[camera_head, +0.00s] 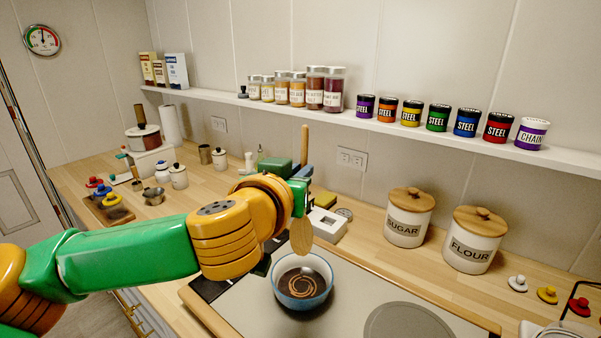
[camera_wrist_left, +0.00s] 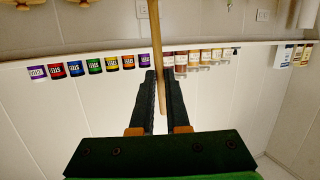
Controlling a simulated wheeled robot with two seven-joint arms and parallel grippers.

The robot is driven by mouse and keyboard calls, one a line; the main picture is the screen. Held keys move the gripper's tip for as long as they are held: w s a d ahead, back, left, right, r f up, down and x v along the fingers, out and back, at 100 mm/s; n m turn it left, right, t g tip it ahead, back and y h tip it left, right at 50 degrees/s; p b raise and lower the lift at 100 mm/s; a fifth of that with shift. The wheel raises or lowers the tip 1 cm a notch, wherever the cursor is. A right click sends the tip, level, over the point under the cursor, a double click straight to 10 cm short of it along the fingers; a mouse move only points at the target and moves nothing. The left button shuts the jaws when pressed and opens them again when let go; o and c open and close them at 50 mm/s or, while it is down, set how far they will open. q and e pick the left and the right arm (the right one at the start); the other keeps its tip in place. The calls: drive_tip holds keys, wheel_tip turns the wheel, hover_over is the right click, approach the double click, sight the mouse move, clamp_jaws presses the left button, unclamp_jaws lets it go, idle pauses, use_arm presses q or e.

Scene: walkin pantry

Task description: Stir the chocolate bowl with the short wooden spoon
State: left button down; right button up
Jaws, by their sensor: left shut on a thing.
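The chocolate bowl (camera_head: 325,287) is a blue glass bowl with dark brown chocolate and a lighter swirl inside. It stands on the pale hob surface at the lower middle of the head view. My left gripper (camera_head: 300,196) is shut on the short wooden spoon (camera_head: 301,238), which hangs upright with its broad end down. The broad end shows fully, just over the bowl's far rim; its exact height is unclear. In the left wrist view, the spoon's handle (camera_wrist_left: 160,45) runs between the fingers of the gripper (camera_wrist_left: 158,95). My right gripper is not in view.
Sugar (camera_head: 405,228) and flour (camera_head: 470,250) canisters stand on the counter at the right. A white box-like item (camera_head: 326,222) sits behind the bowl. A wall shelf (camera_head: 400,130) carries jars and tins. The hob right of the bowl (camera_head: 360,290) is clear.

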use_arm(q)
drive_tip(key=f+b, duration=0.1)
drive_tip(key=f, duration=0.2)
drive_tip(key=f+b, duration=0.1)
drive_tip(key=f, duration=0.1)
drive_tip(key=shift+w+d+b, duration=0.2)
drive_tip(key=shift+w+b, duration=0.1)
drive_tip(key=shift+w, duration=0.05)
drive_tip(key=f+b, duration=0.2)
drive_tip(key=b, duration=0.1)
drive_tip(key=s+f+b, duration=0.1)
drive_tip(key=f+b, duration=0.1)
drive_tip(key=shift+a+f+b, duration=0.1)
drive_tip(key=shift+f+b, duration=0.05)
drive_tip(key=shift+b, duration=0.25)
